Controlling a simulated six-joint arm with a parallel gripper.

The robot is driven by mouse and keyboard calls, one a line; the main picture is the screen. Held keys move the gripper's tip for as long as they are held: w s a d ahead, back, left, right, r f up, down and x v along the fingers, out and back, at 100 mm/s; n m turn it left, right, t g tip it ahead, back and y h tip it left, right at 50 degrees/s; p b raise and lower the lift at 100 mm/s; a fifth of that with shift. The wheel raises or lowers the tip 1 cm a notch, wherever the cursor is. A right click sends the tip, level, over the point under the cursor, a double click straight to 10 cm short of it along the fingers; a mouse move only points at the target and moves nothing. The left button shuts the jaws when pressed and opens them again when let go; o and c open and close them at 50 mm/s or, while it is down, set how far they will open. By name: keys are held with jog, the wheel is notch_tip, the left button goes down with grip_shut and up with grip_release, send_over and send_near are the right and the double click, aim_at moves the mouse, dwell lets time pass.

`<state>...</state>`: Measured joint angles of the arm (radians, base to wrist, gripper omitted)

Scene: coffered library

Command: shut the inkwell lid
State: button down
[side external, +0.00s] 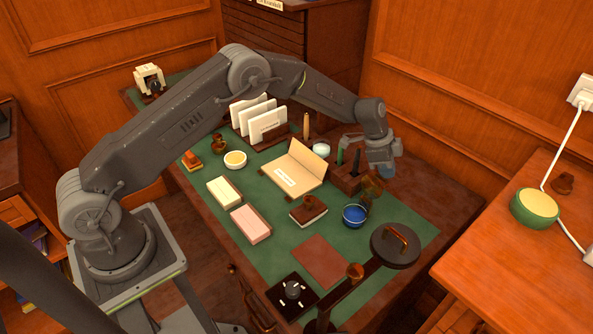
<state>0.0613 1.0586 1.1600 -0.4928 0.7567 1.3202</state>
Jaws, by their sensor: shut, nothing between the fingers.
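My gripper (382,169) is at the right part of the desk, pointing down, with its fingers shut and nothing seen between them. Just below and left of it is a small dark amber-brown piece (372,188), standing up beside a round blue pot (354,216). This looks like the inkwell with its lid raised, but the picture is too small to be sure of the hinge. My gripper is above the brown piece; I cannot tell if they touch.
A wooden pen stand (347,182) is close left of my gripper. An open folder (298,170), a brown blotter (308,210) and a letter rack (268,124) stand further left. A dark lamp (396,245) rises at the front right. Green desktop (385,222) is bare right of the pot.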

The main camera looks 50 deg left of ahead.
aim_at(372, 183)
jog(key=shift+s, duration=0.2)
dwell(0.3)
jog(key=shift+s+f, duration=0.15)
jog(key=shift+s, duration=0.5)
jog(key=shift+s+f, duration=0.15)
jog(key=shift+s, duration=2.05)
notch_tip(372, 183, up, 8)
jog(key=w, duration=0.1)
jog(key=shift+w+f, duration=0.2)
jog(key=shift+w, duration=0.05)
